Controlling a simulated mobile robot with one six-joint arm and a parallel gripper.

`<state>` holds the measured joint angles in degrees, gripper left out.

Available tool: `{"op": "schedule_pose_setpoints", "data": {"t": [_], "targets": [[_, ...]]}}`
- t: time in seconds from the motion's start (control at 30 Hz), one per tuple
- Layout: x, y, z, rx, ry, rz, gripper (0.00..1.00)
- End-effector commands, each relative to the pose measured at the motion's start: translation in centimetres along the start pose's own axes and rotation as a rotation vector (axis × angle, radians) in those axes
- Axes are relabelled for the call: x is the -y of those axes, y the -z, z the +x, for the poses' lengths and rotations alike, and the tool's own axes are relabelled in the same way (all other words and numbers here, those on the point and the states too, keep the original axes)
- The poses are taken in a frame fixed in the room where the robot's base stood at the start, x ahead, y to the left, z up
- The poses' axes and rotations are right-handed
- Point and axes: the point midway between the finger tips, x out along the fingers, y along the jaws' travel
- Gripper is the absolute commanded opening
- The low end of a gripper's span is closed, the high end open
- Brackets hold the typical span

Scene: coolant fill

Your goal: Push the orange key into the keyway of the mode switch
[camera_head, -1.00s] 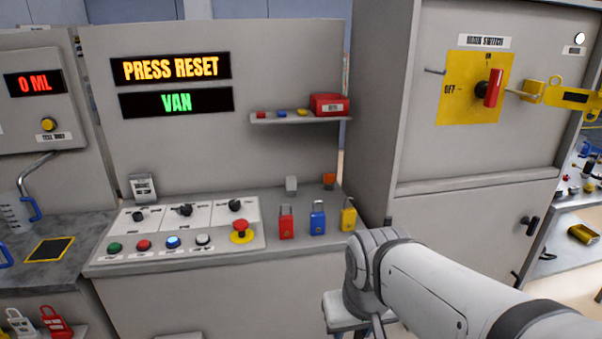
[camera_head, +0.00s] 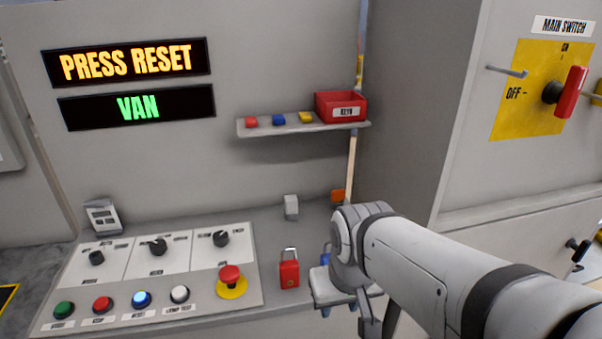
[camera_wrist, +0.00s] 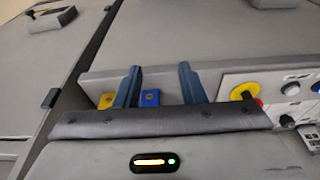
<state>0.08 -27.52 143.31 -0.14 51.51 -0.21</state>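A small orange item (camera_head: 338,195) stands at the back right of the console, just beyond my arm; I cannot tell whether it is the orange key. Three black rotary knobs sit on white plates on the console: left (camera_head: 96,258), middle (camera_head: 157,247) and right (camera_head: 221,239). Their labels are too small to read, so I cannot tell which is the mode switch, and no keyway is clear. My gripper (camera_wrist: 160,67) is open and empty in the wrist view. A blue padlock (camera_wrist: 150,98) shows between its fingers, apparently beyond them.
A red padlock (camera_head: 289,272) and a red emergency stop (camera_head: 231,277) are left of my arm. A shelf (camera_head: 290,130) holds coloured tags and a red box (camera_head: 341,105). A grey cabinet with a red main switch handle (camera_head: 570,92) stands right.

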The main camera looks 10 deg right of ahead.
Motion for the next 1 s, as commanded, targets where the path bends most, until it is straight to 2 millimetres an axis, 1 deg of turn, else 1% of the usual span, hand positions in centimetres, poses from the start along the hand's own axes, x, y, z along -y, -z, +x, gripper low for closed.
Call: {"op": "schedule_pose_setpoints", "data": {"t": [0.1, 0.17, 0.23, 0.27, 0.37, 0.47, 0.5, 0.57, 0.6, 0.67, 0.7, 0.77, 0.8, 0.9, 1.0], "targets": [[0.0, 0.0, 0.0, 0.000, 0.000, 0.000, 0.36], [0.0, 0.1, 0.0, 0.000, 0.000, 0.000, 0.41], [-0.1, 0.6, -0.1, -0.003, 0.002, 0.000, 0.47], [-0.1, 1.1, -0.1, -0.005, 0.003, 0.001, 0.49], [-0.8, 3.9, -0.3, -0.021, 0.012, -0.007, 0.58], [-1.8, 8.5, -0.4, -0.050, 0.022, -0.005, 0.65], [-2.3, 10.7, -0.3, -0.064, 0.025, -0.006, 0.65], [-3.1, 14.1, 0.1, -0.088, 0.030, -0.004, 0.65], [-3.8, 16.3, 0.4, -0.104, 0.032, -0.004, 0.65], [-4.8, 19.6, 1.0, -0.129, 0.034, -0.002, 0.65], [-5.7, 21.7, 1.6, -0.145, 0.034, -0.002, 0.65], [-7.0, 24.8, 2.6, -0.170, 0.033, 0.000, 0.65], [-7.9, 26.7, 3.3, -0.186, 0.031, 0.000, 0.65], [-10.3, 30.9, 5.3, -0.224, 0.025, 0.002, 0.65], [-12.5, 34.1, 7.1, -0.256, 0.017, 0.003, 0.65]]}}
